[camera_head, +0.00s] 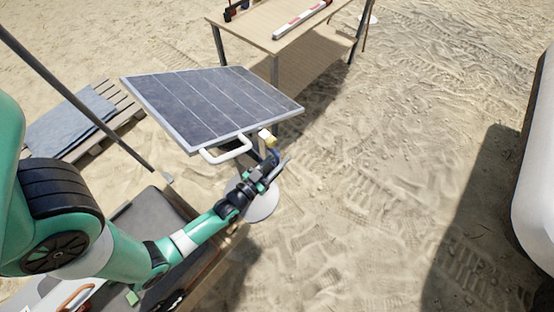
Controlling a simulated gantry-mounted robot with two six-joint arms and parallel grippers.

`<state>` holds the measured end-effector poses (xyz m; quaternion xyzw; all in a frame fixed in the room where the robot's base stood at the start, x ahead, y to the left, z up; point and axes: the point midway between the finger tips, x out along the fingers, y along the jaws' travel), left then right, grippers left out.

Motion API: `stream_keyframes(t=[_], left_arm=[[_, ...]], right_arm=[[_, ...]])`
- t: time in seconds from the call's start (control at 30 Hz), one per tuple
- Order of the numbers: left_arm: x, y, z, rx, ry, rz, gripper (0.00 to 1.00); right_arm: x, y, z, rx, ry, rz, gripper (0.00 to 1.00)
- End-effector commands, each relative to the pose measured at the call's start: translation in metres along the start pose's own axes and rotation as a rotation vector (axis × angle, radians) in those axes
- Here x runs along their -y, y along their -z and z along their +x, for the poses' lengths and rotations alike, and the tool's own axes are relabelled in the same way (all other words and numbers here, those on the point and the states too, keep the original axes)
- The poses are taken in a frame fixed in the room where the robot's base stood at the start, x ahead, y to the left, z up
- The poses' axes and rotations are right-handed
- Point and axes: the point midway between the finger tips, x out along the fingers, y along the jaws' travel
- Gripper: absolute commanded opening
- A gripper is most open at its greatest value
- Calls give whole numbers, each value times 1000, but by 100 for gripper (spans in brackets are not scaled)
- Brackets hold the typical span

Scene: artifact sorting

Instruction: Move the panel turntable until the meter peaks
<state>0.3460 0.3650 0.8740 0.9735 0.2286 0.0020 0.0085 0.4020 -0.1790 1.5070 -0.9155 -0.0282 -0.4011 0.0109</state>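The solar panel (205,103) is a dark blue, gridded slab in a pale frame, tilted, in the middle left of the head view. A white handle bar (226,150) sticks out from its near edge. A small yellow and white part (266,138) sits by the panel's near right corner. A round pale base (262,207) shows below, partly hidden by my gripper. My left gripper (281,168) is just below and right of the handle and appears apart from it. Its fingers look spread, with nothing clear between them. I cannot make out a meter reading. My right gripper is out of view.
A wooden table (262,25) with a red and white bar (302,19) stands at the back. A pallet with a folded grey-blue cloth (70,122) lies at left. A large white rounded body (536,190) stands at right. Open sand lies between.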

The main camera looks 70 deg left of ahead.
Motion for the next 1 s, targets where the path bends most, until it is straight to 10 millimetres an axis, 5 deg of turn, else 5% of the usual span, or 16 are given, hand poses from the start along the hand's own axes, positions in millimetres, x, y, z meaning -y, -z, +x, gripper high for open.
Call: stream_keyframes(t=[0.43, 0.8, 1.0], left_arm=[[0, 0, -9, 3, 0, 0, 50], [0, 0, -90, 5, -1, -1, 50], [0, 0, -114, 1, -2, 0, 50]], right_arm=[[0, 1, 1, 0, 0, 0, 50], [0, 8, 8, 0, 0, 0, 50], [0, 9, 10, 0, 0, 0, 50]])
